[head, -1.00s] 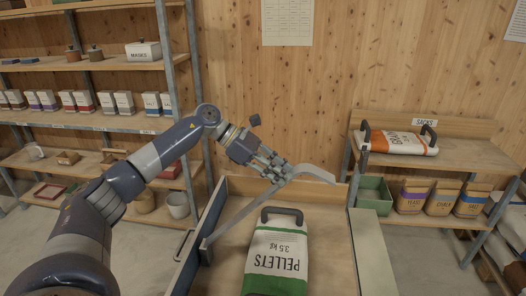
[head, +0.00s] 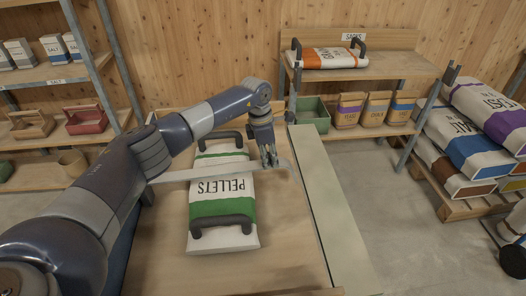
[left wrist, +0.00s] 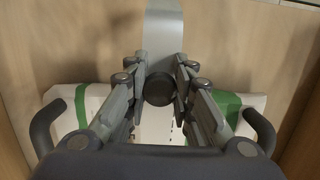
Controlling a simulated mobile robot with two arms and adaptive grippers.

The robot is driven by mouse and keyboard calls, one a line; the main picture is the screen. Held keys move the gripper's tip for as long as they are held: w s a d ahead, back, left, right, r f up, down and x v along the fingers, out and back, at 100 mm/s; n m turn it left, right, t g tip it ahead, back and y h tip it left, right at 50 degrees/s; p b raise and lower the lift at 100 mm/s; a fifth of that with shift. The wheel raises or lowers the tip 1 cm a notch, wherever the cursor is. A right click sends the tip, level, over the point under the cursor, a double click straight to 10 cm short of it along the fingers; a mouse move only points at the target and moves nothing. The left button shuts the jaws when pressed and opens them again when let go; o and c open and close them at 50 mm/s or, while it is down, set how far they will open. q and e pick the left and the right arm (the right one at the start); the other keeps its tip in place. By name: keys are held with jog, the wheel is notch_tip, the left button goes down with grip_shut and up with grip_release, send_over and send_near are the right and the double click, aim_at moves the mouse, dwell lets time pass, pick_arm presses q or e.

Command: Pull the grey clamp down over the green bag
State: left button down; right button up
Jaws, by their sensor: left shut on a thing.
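The green bag (head: 221,208), white with green bands and the word PELLETS, lies flat on the wooden bed with a dark handle at each end. It also shows in the left wrist view (left wrist: 228,103). The grey clamp (head: 185,175) is a long pale bar reaching across the middle of the bag. I cannot tell whether it presses on it. Its curved end shows in the left wrist view (left wrist: 163,22). My left gripper (head: 269,160) points down at the bag's right edge, shut on the clamp near its free end.
A pale ledge (head: 333,210) runs along the bed's right side. A green bin (head: 310,116) stands beyond it. A bench at the back holds an orange and white sack (head: 327,58). Several sacks are stacked at the right (head: 463,140). Shelves stand at the left.

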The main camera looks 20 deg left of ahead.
aim_at(271, 165)
pick_arm(q)
jog(key=f, duration=0.1)
jog(key=f+b, duration=0.1)
jog(key=f, duration=0.1)
jog(key=shift+w+d+f+y+b, duration=0.15)
jog(key=shift+d+f+y+b, duration=0.1)
jog(key=shift+y+b, duration=0.15)
jog(key=shift+f, duration=0.1)
jog(key=c, duration=1.4)
grip_release()
jog(key=shift+f, duration=0.1)
jog(key=shift+o, duration=0.5)
jog(key=r, duration=1.2)
jog(key=shift+s+a, duration=0.2)
jog(key=shift+a, duration=0.2)
jog(key=shift+f, duration=0.1)
